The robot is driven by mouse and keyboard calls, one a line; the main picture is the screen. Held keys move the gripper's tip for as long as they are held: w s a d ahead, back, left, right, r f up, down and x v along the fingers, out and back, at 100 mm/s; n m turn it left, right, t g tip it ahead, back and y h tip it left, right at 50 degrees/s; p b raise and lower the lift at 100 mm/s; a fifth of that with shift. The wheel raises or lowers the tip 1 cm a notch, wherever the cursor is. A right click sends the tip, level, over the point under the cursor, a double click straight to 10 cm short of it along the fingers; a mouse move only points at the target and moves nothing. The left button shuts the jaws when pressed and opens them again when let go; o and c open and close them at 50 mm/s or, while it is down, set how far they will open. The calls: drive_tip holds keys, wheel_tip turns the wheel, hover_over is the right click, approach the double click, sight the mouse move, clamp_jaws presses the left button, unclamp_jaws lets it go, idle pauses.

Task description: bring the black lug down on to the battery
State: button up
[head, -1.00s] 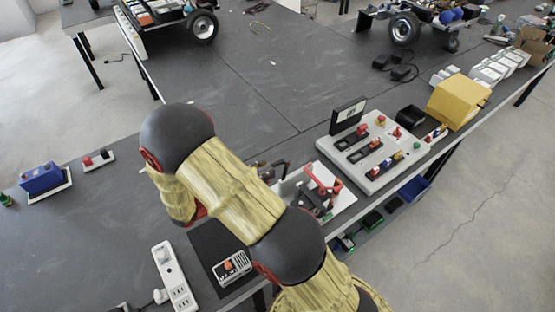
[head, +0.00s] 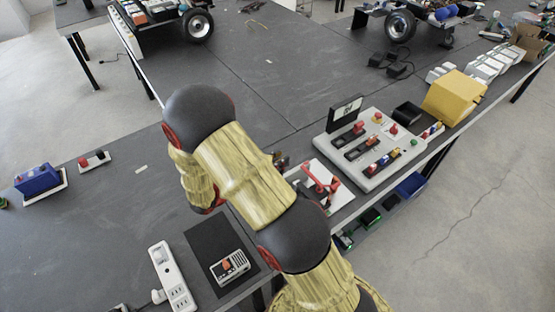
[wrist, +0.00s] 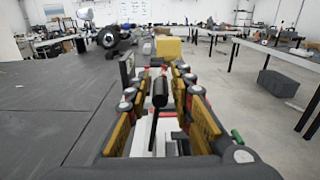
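A black cylindrical grip on a thin dark rod (wrist: 160,92), which may be the black lug, stands upright between the finger pads in the wrist view. My gripper (wrist: 166,76) is open, with gaps between the grip and the fingers on both sides. In the head view my arm hides most of the gripper. A white plate with a red lever (head: 320,183) is just right of my arm; its left part is hidden. A blue box (head: 38,179) on a white base at the far left looks like a battery, but I cannot be sure.
A grey panel (head: 410,160) with several coloured knobs stands right of the plate, with a yellow box (head: 455,97) beyond. A power strip (head: 169,272) and a small device on a black mat (head: 208,238) lie near the front edge.

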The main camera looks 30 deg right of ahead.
clamp_jaws()
idle(0.6)
